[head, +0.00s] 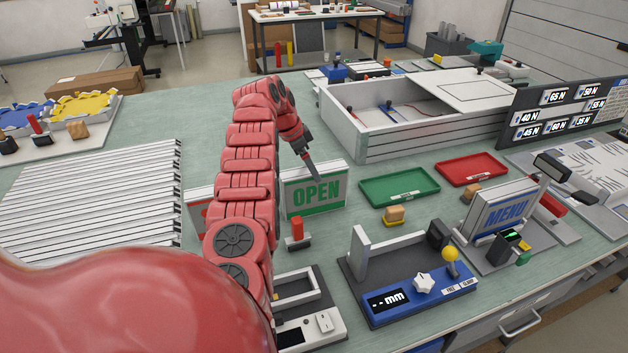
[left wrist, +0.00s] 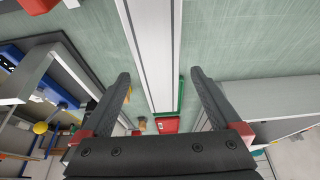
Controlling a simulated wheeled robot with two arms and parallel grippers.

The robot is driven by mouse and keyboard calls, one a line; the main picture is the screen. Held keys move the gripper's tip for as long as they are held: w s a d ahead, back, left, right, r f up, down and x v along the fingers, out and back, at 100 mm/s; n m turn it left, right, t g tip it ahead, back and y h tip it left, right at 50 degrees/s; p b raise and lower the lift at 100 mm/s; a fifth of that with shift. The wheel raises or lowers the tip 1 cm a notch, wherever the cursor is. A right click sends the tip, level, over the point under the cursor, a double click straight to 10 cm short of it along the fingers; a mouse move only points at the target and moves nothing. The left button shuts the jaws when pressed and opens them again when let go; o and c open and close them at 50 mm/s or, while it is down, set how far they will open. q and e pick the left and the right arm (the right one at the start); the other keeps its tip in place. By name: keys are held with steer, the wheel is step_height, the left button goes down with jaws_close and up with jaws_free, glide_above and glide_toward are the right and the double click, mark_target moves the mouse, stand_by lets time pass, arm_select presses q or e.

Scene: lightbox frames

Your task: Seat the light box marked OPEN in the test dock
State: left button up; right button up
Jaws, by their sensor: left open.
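The light box marked OPEN (head: 316,193), white with green letters, stands upright on the green bench in the head view. My left gripper (head: 313,172) is at its top edge. In the left wrist view my left gripper (left wrist: 160,78) is open, and the white top of a box (left wrist: 152,45) runs between its two fingers; I see no grip on it. A unit with a white switch and dark display (head: 305,318) is partly hidden by my arm. The MENU light box (head: 503,207) stands in another unit at the right. No label shows which is the test dock. My right gripper is not in view.
A blue mm gauge (head: 412,283) stands in front of the OPEN box. Green (head: 372,190) and red (head: 472,170) trays lie to the right. A large white case (head: 375,140) is behind. A red-marked box (head: 200,205) is partly hidden behind my arm. White slats (head: 90,205) lie left.

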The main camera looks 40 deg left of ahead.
mark_target(314, 190)
arm_select(q)
steer(key=shift+p+x, duration=0.65)
steer(key=shift+x, duration=0.7)
steer(key=shift+f, duration=0.15)
steer(key=shift+f+b, duration=0.25)
steer(key=shift+b, duration=0.45)
jaws_close()
